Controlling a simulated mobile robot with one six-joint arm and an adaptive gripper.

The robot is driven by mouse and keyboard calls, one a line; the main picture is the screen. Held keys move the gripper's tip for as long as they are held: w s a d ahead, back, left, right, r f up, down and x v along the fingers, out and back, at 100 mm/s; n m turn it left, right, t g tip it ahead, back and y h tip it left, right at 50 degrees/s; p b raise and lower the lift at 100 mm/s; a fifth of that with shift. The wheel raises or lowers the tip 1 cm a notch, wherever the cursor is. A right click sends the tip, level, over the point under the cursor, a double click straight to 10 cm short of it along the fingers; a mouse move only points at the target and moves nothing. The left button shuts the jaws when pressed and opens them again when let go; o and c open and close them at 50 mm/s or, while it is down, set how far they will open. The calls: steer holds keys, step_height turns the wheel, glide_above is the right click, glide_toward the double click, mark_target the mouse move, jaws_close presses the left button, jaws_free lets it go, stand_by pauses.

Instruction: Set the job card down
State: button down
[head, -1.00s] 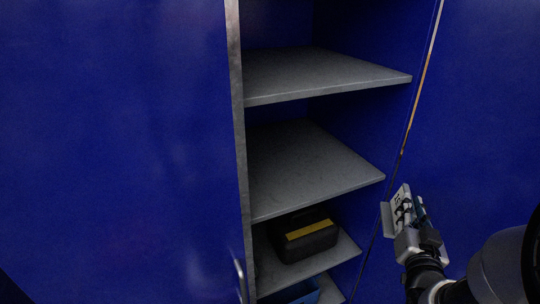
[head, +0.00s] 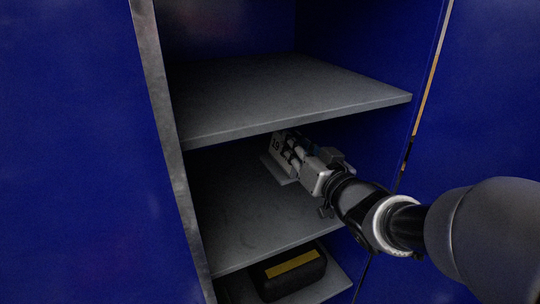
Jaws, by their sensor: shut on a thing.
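The job card (head: 276,146) is a small pale piece with dark marks, seen in the head view at the tip of my gripper (head: 291,154). My gripper is shut on it and hides part of it. Gripper and card are inside the blue cabinet, in the bay between two grey shelves. The card's lower edge is close to the middle shelf (head: 235,215); I cannot tell whether it touches. My arm reaches in from the right.
The upper shelf (head: 290,95) lies just above my gripper. A black case with a yellow stripe (head: 292,275) sits on the shelf below. The cabinet's left edge (head: 165,110) and right wall bound the bay. The middle shelf's front and left are bare.

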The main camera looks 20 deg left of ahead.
mark_target(278, 165)
step_height(278, 165, down, 10)
steer(key=shift+r+b, duration=0.1)
steer(key=shift+b, duration=1.15)
steer(key=shift+f, duration=0.2)
steer(key=c, duration=1.6)
jaws_free()
steer(key=shift+r, duration=0.2)
